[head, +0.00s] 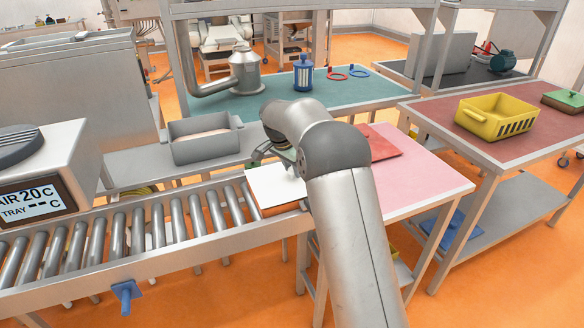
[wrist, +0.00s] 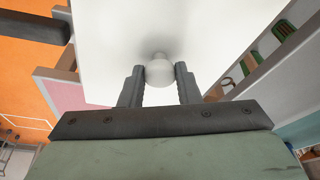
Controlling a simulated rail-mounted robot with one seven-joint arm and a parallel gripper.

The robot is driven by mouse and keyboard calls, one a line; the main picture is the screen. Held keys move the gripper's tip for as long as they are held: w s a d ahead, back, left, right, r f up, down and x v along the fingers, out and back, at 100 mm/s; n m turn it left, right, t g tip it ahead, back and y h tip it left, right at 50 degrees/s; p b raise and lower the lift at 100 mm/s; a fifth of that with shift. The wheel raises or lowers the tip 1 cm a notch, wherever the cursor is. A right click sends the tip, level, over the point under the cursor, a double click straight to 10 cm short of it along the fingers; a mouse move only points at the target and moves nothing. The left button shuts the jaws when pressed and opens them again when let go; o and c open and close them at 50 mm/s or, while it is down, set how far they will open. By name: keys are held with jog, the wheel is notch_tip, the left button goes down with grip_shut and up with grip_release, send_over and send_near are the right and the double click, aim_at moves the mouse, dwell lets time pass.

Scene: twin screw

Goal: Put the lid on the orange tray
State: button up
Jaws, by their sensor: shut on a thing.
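A flat white lid (head: 278,188) is level or nearly so at the right end of the roller conveyor, by the pink table's left edge. It fills much of the wrist view (wrist: 115,50). My gripper (wrist: 160,75) is shut on the lid's round white knob, one finger on each side. In the head view my arm hides most of the gripper. I cannot tell how far the lid is above the rollers. I see no tray that is clearly orange; one may be hidden under the lid or behind my arm.
The roller conveyor (head: 150,228) runs left from the lid. A grey bin (head: 205,150) stands behind it. The pink table (head: 430,180) carries a red board (head: 377,148). A yellow crate (head: 495,116) stands on the right table. The pink table's right part is clear.

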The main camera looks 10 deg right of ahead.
jog(key=shift+f, duration=0.1)
dwell(0.3)
jog(key=o, duration=1.6)
jog(key=shift+c, duration=0.2)
jog(key=shift+r+p, duration=2.25)
jog(key=shift+r, duration=1.3)
grip_shut()
